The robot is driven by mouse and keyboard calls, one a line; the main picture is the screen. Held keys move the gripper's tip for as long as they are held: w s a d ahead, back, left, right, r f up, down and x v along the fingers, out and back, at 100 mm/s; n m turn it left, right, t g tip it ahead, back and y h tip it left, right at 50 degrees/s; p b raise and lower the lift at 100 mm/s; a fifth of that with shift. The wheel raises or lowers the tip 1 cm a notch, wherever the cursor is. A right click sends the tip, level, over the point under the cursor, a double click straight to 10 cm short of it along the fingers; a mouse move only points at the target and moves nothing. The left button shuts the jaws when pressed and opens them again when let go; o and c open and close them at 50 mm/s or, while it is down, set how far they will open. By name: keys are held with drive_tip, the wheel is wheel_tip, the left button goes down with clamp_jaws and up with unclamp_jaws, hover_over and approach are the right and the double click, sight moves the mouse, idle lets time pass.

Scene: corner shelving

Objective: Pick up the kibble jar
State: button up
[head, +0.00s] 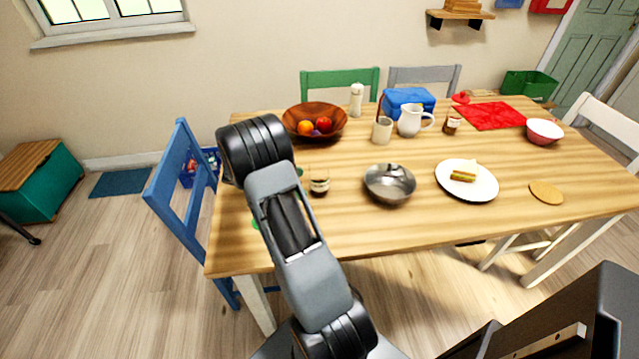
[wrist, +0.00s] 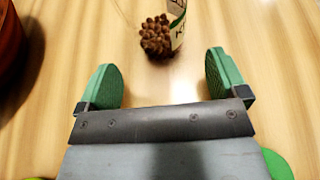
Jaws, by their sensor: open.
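The kibble jar (wrist: 157,38) shows at the top of the wrist view, with brown lumpy kibble inside and part of a white and green label; its upper part is cut off by the frame edge. In the head view a small clear jar with dark contents (head: 319,186), likely the same one, stands on the table just right of my arm. My gripper (wrist: 165,68) is open and empty, its two green-padded fingers spread. The jar is ahead of the fingertips, roughly centred across the gap and not between them. In the head view my arm hides most of the gripper.
A metal bowl (head: 389,190) stands right of the jar, then a plate (head: 482,190) with food. A wooden fruit bowl (head: 337,128), a cup (head: 382,131) and a white pitcher (head: 409,122) stand behind. A blue chair (head: 168,185) is at the table's left end.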

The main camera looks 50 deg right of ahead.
sight(315, 185)
drive_tip(key=shift+x, duration=2.8)
drive_tip(key=shift+r, duration=0.15)
drive_tip(key=c, duration=1.2)
drive_tip(key=shift+c, duration=0.2)
drive_tip(key=shift+r, duration=0.1)
